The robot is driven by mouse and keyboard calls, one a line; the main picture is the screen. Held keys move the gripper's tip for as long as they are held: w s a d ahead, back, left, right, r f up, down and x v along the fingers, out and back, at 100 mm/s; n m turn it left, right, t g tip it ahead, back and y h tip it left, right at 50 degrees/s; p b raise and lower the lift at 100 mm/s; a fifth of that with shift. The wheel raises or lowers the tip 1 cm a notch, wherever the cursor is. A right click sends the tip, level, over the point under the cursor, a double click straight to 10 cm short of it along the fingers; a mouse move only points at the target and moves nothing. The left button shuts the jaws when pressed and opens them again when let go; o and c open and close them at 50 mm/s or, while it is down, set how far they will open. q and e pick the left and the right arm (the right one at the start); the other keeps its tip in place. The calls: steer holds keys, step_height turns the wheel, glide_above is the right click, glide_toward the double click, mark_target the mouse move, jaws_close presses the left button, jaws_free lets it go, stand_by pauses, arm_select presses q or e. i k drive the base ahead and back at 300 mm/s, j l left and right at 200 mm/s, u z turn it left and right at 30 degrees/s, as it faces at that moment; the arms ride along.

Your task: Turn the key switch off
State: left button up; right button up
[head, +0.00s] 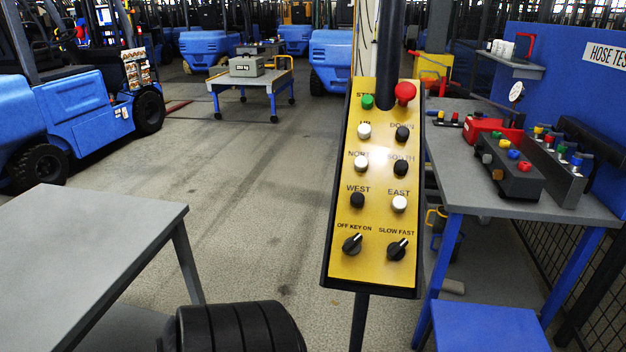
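A yellow control panel (378,215) in a black housing hangs upright in the middle of the head view. The key switch (352,244) is the black knob at its lower left, under the label "OFF KEY ON". Its pointer tilts to the upper right, toward the ON side. A similar black knob (397,249) labelled "SLOW FAST" sits to its right and also points to the upper right. Neither of my grippers shows in the head view, and nothing covers the key switch.
Above the knobs are several black and white buttons, a green button (367,102) and a red mushroom button (405,92). A grey table (90,255) stands at left, a workbench (465,180) with fittings at right. A black ribbed object (240,328) is at bottom. Open floor lies left of the panel.

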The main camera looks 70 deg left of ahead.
mark_target(352, 245)
steer(key=u, duration=1.75)
